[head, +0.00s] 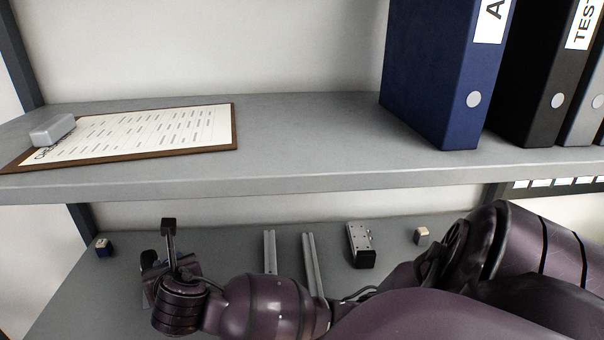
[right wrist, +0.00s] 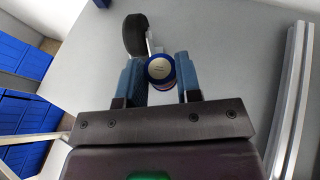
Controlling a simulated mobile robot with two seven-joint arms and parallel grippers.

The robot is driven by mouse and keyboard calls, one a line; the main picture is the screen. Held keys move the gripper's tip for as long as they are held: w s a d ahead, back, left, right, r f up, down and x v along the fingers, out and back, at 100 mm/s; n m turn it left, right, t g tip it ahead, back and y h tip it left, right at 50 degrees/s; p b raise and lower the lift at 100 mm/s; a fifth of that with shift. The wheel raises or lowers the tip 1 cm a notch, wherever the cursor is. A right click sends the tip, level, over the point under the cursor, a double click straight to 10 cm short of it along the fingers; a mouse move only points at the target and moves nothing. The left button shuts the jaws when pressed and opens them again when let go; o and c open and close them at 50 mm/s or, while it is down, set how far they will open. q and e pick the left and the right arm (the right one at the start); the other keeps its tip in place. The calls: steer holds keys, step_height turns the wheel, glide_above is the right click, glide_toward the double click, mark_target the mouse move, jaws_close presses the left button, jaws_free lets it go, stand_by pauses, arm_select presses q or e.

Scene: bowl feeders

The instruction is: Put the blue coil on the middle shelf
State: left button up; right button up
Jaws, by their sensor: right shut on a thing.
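In the right wrist view a round blue thing with a pale disc face (right wrist: 160,69) sits between the blue fingers of my right gripper (right wrist: 160,77), which is shut on it. It may be the blue coil; its full shape is hidden. A thin rod with a black head (right wrist: 135,36) shows just beyond it. In the head view my right gripper (head: 160,266) is over the left part of the lower shelf (head: 215,236), and the black-headed rod (head: 169,224) stands up there. A small blue block with a pale top (head: 103,248) lies at the far left. My left gripper is out of view.
The upper shelf (head: 300,181) holds a clipboard (head: 185,128) and upright binders (head: 430,75), and its front edge overhangs the lower shelf. On the lower shelf are two metal rails (head: 314,262), a metal block with a black end (head: 359,243) and a small pale-topped block (head: 421,237).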

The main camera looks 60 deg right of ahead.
steer(key=s+d+m+g+h+p, duration=0.1)
steer(key=s+d+m+g+h, duration=0.1)
steer(key=d+m+g+h, duration=0.55)
steer(key=shift+w+d+f+n+t+y+b, duration=0.15)
steer(key=shift+f+t+y+b, duration=0.2)
steer(key=shift+f, duration=1.4)
steer(key=shift+s+d+f+n+t+y+b, duration=0.15)
steer(key=shift+f+t, duration=0.25)
steer(key=shift+f, duration=1.4)
steer(key=shift+w+d+f+n+t+y+b, duration=0.15)
steer(key=shift+d+f+t+y+b, duration=0.2)
steer(key=shift+f, duration=1.4)
steer(key=shift+a+f, duration=0.1)
steer(key=shift+a, duration=0.05)
steer(key=o, duration=0.9)
steer(key=p+v, duration=0.1)
steer(key=v, duration=1.1)
